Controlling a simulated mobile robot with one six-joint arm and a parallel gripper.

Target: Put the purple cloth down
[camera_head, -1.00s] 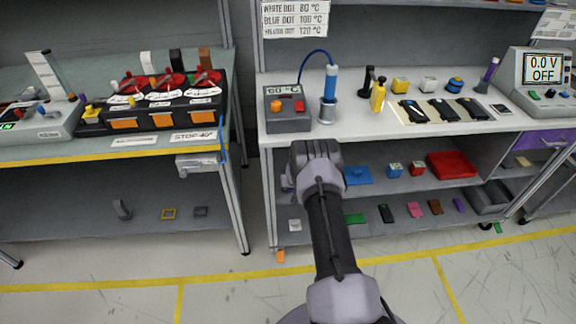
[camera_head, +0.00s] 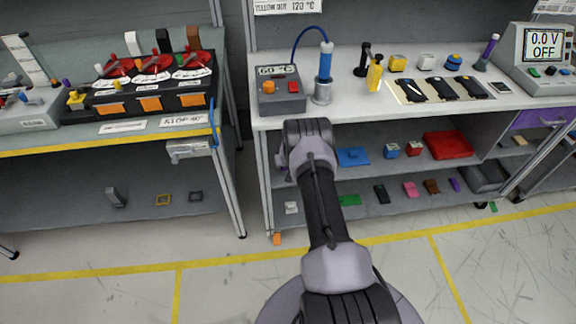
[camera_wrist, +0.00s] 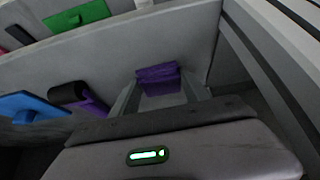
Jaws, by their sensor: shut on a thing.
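My gripper (camera_wrist: 160,92) is shut on the purple cloth (camera_wrist: 158,74), which shows folded between the fingertips in the wrist view. A grey shelf surface lies just beyond the cloth; I cannot tell whether the cloth touches it. In the head view my arm reaches to the front of the right bench, and its wrist hides the fingertips and the cloth.
In the wrist view a green piece (camera_wrist: 78,16), a blue piece (camera_wrist: 30,106) and a dark and purple thing (camera_wrist: 80,97) lie at the left. The right bench (camera_head: 400,118) has a middle shelf with a red tray (camera_head: 447,145) and a lower shelf with several small coloured pieces.

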